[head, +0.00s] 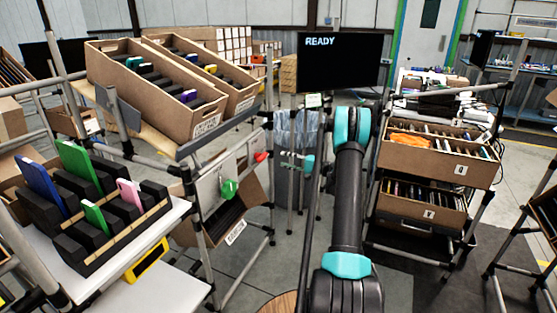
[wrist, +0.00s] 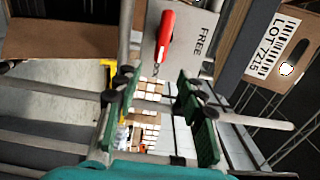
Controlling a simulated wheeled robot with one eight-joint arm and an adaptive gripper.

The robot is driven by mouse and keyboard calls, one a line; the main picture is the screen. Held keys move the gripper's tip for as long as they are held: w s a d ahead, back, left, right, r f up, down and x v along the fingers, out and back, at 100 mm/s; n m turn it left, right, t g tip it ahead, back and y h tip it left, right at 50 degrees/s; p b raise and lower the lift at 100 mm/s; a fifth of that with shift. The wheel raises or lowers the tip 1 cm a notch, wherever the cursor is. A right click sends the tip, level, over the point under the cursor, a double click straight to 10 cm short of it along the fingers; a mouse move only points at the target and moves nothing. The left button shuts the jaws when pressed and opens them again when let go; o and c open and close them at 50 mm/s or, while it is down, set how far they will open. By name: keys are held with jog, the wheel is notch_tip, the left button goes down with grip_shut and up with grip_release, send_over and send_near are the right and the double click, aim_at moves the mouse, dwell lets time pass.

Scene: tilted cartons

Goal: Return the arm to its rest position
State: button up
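My black arm (head: 347,200) with teal joint covers rises from the bottom of the head view, right of centre. Its upper joint (head: 352,125) stands below the screen, and the arm's far end is partly hidden there. My gripper (head: 287,160) shows small, left of the arm, in front of a grey, plastic-lined bin. In the wrist view the two dark green fingers of my gripper (wrist: 161,78) stand apart with nothing between them. My gripper is open and empty. No rest cradle or mark for the arm can be made out.
Tilted cartons (head: 155,95) with coloured cases stand on a rack at left. A black slotted holder (head: 95,240) stands lower left. Stacked cartons (head: 424,173) stand right. A screen (head: 338,65) reads READY.

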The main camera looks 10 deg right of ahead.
jog(key=shift+s+d, duration=0.25)
jog(key=shift+d, duration=0.05)
